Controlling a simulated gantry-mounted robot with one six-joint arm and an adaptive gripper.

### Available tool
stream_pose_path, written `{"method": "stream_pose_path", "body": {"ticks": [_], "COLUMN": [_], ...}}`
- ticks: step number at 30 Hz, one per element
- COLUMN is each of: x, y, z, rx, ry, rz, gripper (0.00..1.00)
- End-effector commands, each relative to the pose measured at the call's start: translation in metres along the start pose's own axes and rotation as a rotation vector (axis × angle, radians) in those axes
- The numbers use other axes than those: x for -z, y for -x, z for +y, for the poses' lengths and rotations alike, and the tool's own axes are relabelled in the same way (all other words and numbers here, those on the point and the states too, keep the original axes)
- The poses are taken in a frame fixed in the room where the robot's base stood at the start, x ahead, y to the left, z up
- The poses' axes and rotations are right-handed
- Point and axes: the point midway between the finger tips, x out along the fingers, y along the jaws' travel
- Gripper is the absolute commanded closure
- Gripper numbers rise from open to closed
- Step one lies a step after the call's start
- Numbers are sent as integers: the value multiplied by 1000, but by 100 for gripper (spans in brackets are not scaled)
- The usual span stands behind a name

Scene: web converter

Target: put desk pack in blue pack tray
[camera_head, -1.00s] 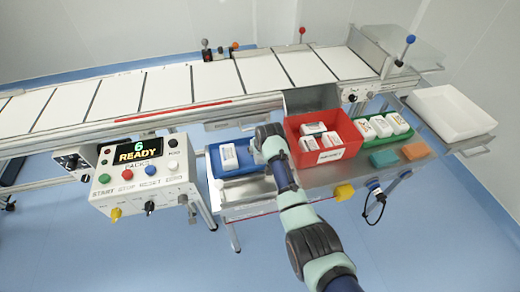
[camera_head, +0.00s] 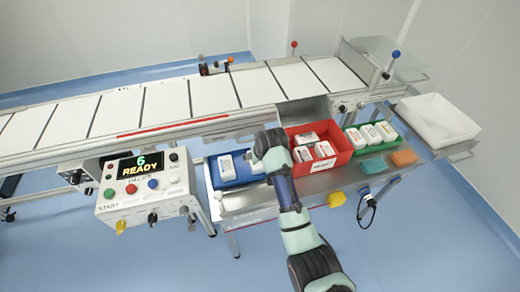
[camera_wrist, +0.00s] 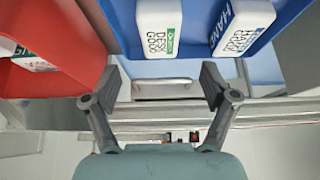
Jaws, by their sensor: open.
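The blue pack tray (camera_head: 232,184) stands on the steel shelf, left of the red bin. A white pack (camera_head: 226,166) is in its left part, and a second white pack (camera_head: 256,166) shows partly beside my gripper (camera_head: 262,160). In the wrist view the desk pack (camera_wrist: 158,25), with a green-edged label, appears inside the blue tray (camera_wrist: 122,22). A pack marked HAND (camera_wrist: 243,25) is beside it, apart. My gripper (camera_wrist: 163,84) is open, with nothing between its fingers, close to the tray. My arm hides part of the tray in the head view.
The red bin (camera_head: 332,163) with several white packs stands close on the right. Beyond it are a green tray (camera_head: 362,147) with white packs, teal (camera_head: 373,165) and orange (camera_head: 404,157) blocks, and a white tub (camera_head: 438,122). The conveyor (camera_head: 200,95) runs behind.

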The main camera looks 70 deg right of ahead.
Motion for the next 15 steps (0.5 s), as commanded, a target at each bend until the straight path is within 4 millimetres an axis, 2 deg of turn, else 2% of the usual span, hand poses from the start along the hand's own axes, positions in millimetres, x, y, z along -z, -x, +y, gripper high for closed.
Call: {"method": "stream_pose_path", "body": {"ticks": [1,4,15], "x": [2,0,-1], "y": [9,16,17], "z": [0,0,0], "rx": [0,0,0], "ry": [0,0,0], "rz": [2,0,0], "gripper": [15,15,15]}}
